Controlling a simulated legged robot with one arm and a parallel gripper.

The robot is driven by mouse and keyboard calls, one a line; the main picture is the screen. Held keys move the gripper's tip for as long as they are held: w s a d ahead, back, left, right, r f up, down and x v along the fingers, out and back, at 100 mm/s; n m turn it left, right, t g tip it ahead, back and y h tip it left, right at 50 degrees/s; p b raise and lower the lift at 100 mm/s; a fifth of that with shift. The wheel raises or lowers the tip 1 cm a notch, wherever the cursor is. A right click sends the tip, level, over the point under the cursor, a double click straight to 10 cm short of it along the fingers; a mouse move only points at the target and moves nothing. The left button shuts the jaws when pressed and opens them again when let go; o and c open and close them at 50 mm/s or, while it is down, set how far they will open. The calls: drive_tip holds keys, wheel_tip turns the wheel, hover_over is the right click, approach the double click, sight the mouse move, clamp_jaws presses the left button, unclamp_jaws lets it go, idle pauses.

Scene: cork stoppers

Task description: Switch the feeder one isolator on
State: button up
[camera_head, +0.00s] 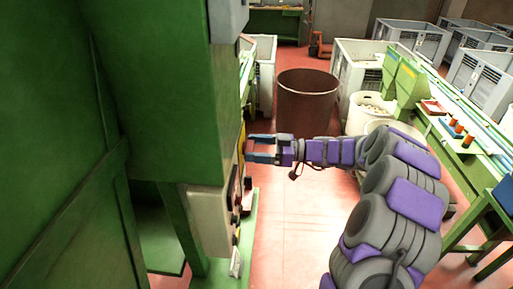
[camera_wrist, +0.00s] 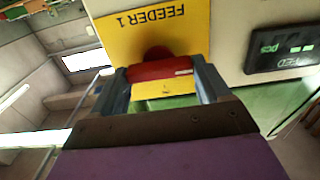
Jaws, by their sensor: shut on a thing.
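The feeder one isolator is a red handle (camera_wrist: 160,70) on a yellow plate (camera_wrist: 125,35) lettered "FEEDER 1", which appears upside down in the wrist view. My gripper (camera_wrist: 160,82) has one finger on each side of the red handle and is shut on it. The handle lies crosswise in the wrist view, with a round red hub behind it. In the head view, my gripper (camera_head: 249,149) reaches left to the side of the green machine. The plate (camera_head: 241,146) shows there only as a thin edge, and the handle is mostly hidden by the fingers.
A dark display box (camera_wrist: 283,48) sits right of the plate in the wrist view. The green machine (camera_head: 160,100) fills the left of the head view, with a grey box (camera_head: 208,215) below my gripper. A brown bin (camera_head: 306,100) stands behind. Red floor (camera_head: 300,220) is clear below.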

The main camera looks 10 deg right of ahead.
drive_tip(key=c, duration=0.4)
drive_tip(key=shift+w+m, duration=0.1)
drive_tip(key=shift+m, duration=0.3)
drive_tip(key=m+p, duration=0.2)
drive_tip(key=m, duration=0.6)
drive_tip(key=m+p, duration=0.1)
drive_tip(key=m, duration=0.8)
drive_tip(key=shift+w+d+f+p, duration=0.1)
drive_tip(key=shift+w+f+p, duration=0.05)
drive_tip(key=shift+p, duration=0.2)
drive_tip(key=shift+f, duration=0.1)
